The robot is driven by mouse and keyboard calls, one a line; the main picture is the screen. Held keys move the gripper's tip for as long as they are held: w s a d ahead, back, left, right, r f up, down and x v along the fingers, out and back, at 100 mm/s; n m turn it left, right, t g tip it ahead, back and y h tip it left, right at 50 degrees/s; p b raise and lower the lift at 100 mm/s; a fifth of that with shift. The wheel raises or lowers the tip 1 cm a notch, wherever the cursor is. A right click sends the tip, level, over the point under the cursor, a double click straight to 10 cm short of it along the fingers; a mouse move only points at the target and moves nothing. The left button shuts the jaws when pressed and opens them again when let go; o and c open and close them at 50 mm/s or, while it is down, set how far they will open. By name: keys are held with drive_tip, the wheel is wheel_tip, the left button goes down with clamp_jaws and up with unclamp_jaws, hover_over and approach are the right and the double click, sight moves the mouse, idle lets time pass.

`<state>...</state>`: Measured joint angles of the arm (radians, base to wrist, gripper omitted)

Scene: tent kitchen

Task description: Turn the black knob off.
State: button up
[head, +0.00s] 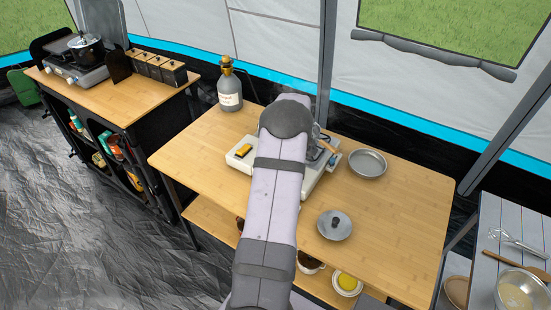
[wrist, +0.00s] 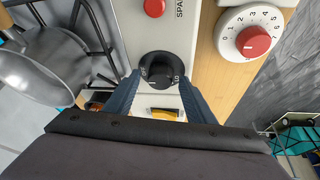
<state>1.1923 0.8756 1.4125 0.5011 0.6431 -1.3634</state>
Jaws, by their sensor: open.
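The black knob (wrist: 160,70) shows in the wrist view on a white panel of the stove (wrist: 175,30), with small markings around it. My gripper (wrist: 160,88) is open. Its two blue fingers stand on either side of the knob, with the knob's lower part between them. I cannot tell if they touch it. In the head view the white stove (head: 319,181) sits on the wooden table, mostly behind my arm, which hides the black knob and my gripper. A yellow piece (wrist: 163,113) shows below the knob, and also in the head view (head: 243,151).
A red button (wrist: 154,8) is above the knob, and a white numbered dial with a red centre (wrist: 253,40) is at right. A metal pot (wrist: 40,70) is at left. On the table are a bottle (head: 229,88), a metal bowl (head: 367,163) and a lid (head: 334,226).

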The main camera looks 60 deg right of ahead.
drive_tip(key=b+v, duration=0.2)
drive_tip(key=v, duration=0.5)
drive_tip(key=shift+r+b, duration=0.2)
drive_tip(key=shift+b, duration=0.1)
idle(0.3)
drive_tip(key=w+a+n+g+y, duration=0.1)
drive_tip(key=w+a, duration=0.4)
drive_tip(key=a, duration=1)
drive_tip(key=w+a+g+y, duration=0.1)
drive_tip(key=w+a, duration=0.3)
drive_tip(key=a, duration=1.1)
drive_tip(key=s+a+g, duration=0.1)
drive_tip(key=s+a, duration=0.5)
drive_tip(key=a, duration=0.3)
drive_tip(key=s+a+f+n+g, duration=0.1)
drive_tip(key=s+a, duration=0.5)
drive_tip(key=a, duration=0.4)
